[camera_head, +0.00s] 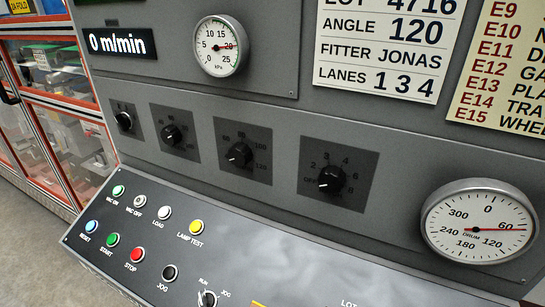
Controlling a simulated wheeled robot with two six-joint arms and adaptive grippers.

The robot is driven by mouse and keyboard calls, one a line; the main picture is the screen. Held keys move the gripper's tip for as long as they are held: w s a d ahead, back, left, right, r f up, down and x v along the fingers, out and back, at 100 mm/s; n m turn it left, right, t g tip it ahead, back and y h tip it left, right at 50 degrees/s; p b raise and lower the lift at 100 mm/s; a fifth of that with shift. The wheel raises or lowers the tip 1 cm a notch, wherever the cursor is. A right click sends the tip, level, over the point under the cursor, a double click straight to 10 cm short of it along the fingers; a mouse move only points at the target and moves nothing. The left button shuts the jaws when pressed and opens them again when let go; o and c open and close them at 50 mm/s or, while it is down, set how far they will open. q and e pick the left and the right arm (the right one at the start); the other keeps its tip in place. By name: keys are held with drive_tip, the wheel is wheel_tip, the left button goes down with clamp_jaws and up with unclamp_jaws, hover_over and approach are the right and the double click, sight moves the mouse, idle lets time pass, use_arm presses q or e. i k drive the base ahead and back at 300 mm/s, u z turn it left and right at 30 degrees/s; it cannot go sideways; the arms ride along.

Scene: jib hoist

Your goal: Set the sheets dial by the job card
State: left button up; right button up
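The job card (386,50) is a white card at the top right, cut off by the upper edge. Its readable lines are LOT 4716, ANGLE 120, FITTER JONAS and LANES 1 3 4; no sheets line shows. A row of black knobs crosses the grey panel: a far left knob (123,121), a second knob (172,135), a third knob (238,154) with numbers up to 120, and a right knob (330,179) with OFF and low numbers up to 8. I see no name marking the sheets dial, and the pointer settings are too small to tell. Neither gripper is in view.
A pressure gauge (219,46) and a 0 m/min display (121,43) are above. A round drum dial (480,223) sits right, its needle near 60–90. A sloping console (270,280) below carries coloured buttons. A fault-code card (505,65) and a glass-fronted cabinet (60,120) flank the panel.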

sight(170, 135)
drive_tip(key=u, duration=0.05)
drive_tip(key=k, duration=1)
drive_tip(key=z, duration=1)
drive_tip(key=i, duration=0.85)
drive_tip(key=u, duration=0.95)
